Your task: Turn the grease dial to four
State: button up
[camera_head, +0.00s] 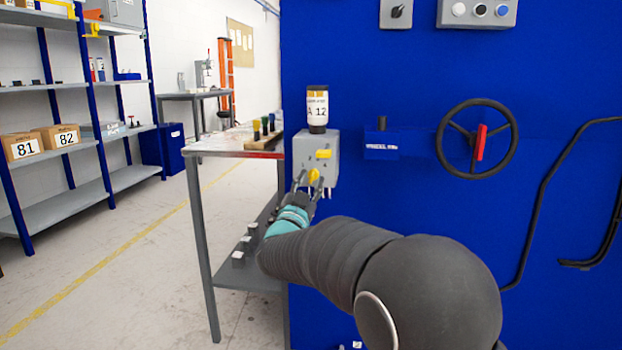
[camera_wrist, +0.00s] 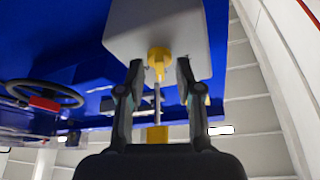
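The grease unit is a grey box (camera_head: 302,150) on the blue machine panel, with a labelled bottle (camera_head: 317,108) on top. A yellow dial (camera_head: 313,175) sits low on its front, below a yellow lever (camera_head: 323,154). Small marks surround the dial, too small to read surely. My gripper (camera_head: 312,184) is at the dial, its fingers open. In the wrist view, the dial (camera_wrist: 159,56) lies between the fingertips of my gripper (camera_wrist: 158,68), with a visible gap on each side. The box (camera_wrist: 150,25) fills the space behind them. My gripper holds nothing.
A handwheel (camera_head: 476,138) with a red handle and a small blue labelled box (camera_head: 381,150) are to the right. A grey workbench (camera_head: 225,146) stands close at left. Black hoses (camera_head: 545,185) run at far right. Open floor (camera_head: 130,260) lies between bench and shelves.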

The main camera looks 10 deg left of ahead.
jog(key=shift+w+d+r, duration=0.1)
jog(key=shift+w+r, duration=0.15)
jog(key=shift+w, duration=0.35)
grip_shut()
jog(key=shift+m+b, duration=0.4)
jog(key=m+g+h+b, duration=0.1)
jog(key=m+h+b, duration=0.1)
jog(key=m, duration=0.1)
jog(key=shift+m, duration=0.3)
jog(key=m+g+h, duration=0.1)
jog(key=m, duration=0.2)
jog(key=m+g, duration=0.1)
jog(key=m, duration=0.1)
jog(key=shift+r+m+h+b, duration=0.15)
jog(key=shift+m+h+b, duration=0.25)
